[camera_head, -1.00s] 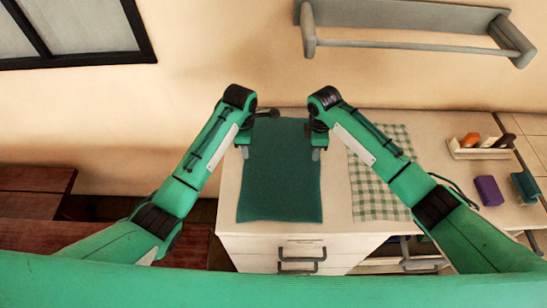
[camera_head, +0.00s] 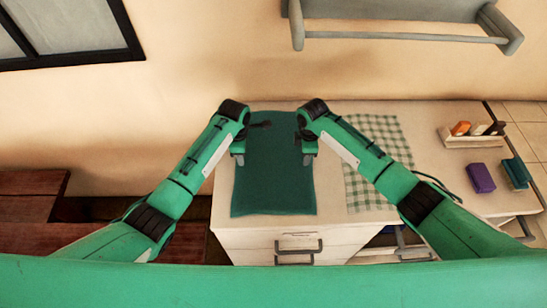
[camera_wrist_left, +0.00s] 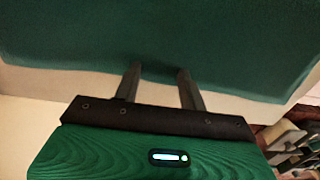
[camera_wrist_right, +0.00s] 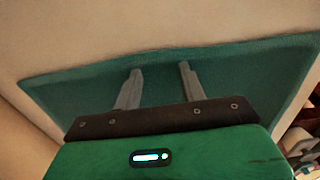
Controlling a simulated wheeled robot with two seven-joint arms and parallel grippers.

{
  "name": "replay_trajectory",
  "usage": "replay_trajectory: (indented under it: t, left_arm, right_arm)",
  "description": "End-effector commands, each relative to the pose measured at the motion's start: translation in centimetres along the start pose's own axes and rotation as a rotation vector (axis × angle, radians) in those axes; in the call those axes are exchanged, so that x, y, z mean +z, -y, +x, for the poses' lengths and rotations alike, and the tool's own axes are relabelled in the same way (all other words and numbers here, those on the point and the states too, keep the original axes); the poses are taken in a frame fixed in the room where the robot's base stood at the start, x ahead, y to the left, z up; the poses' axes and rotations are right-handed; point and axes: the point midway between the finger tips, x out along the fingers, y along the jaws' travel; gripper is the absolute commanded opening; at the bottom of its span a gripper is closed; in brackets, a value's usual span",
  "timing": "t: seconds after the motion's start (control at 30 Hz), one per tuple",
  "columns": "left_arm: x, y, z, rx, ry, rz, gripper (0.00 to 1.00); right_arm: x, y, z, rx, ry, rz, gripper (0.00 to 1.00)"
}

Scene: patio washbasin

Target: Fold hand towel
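The hand towel is a plain teal cloth (camera_head: 272,185) lying flat on the pale counter. My left gripper (camera_head: 239,157) is at its left edge and my right gripper (camera_head: 308,158) at its right edge, both pointing down. In the left wrist view, the two fingers (camera_wrist_left: 158,72) are apart with tips at the towel's edge (camera_wrist_left: 150,35). In the right wrist view, the fingers (camera_wrist_right: 160,72) are apart over the towel (camera_wrist_right: 235,68), with no cloth seen pinched. Whether the tips touch the cloth is unclear.
A green checked cloth (camera_head: 366,188) lies right of the towel, partly behind my right arm. Further right are a wooden caddy (camera_head: 468,140), a purple block (camera_head: 480,178) and a teal brush (camera_head: 516,173). A drawer handle (camera_head: 298,245) is below the counter's front. A grey rail (camera_head: 400,38) is on the wall.

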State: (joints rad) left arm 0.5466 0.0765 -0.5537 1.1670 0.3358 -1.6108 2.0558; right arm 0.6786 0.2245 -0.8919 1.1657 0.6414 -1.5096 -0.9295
Motion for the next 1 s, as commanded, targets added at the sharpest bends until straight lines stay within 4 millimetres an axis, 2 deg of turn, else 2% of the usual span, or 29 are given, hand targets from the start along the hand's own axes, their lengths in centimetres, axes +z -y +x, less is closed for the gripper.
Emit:
replay_trajectory:
  t: [0.07, 0.4, 1.0]
  left_arm:
    - [-0.03, 0.02, 0.05, -0.001, -0.001, 0.000, 0.34]
    - [-0.04, 0.04, 0.07, -0.001, -0.001, 0.000, 0.01]
    - [-0.05, 0.07, -0.24, -0.002, -0.001, 0.000, 0.00]
  right_arm:
    - [0.00, 0.03, 0.05, -0.001, 0.000, 0.000, 0.34]
    - [0.03, 0.05, 0.08, -0.001, 0.001, 0.000, 0.01]
    - [0.05, 0.06, -0.25, -0.001, 0.001, 0.000, 0.00]
